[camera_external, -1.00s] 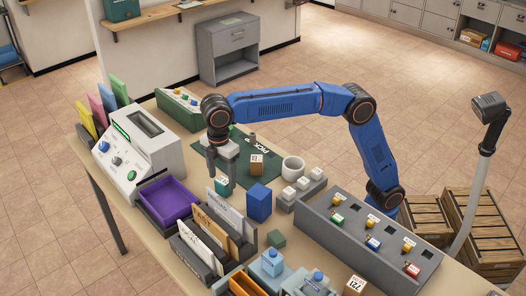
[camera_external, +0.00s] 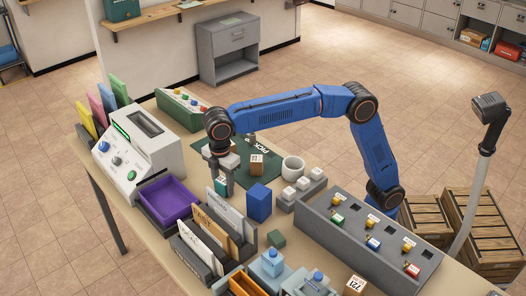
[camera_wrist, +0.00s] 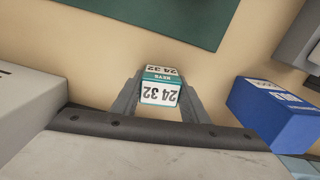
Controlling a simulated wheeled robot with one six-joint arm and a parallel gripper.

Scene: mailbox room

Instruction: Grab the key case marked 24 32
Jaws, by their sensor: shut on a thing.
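The key case marked 24 32 (camera_wrist: 160,92) is a small teal and white box in the wrist view, with its number upside down there. It sits between the two fingers of my gripper (camera_wrist: 160,102), which is shut on it. In the external view my gripper (camera_external: 221,183) points down at the table beside the green mat, and the key case (camera_external: 221,184) shows as a small teal and white patch between the fingers. I cannot tell whether the case still touches the table.
A blue box (camera_external: 259,202) stands close to the right of my gripper. A purple tray (camera_external: 150,214) and an upright letter rack are at the front left. A brown 32-marked block (camera_external: 256,165) and a white cup (camera_external: 293,167) stand behind, near the green mat (camera_wrist: 150,20).

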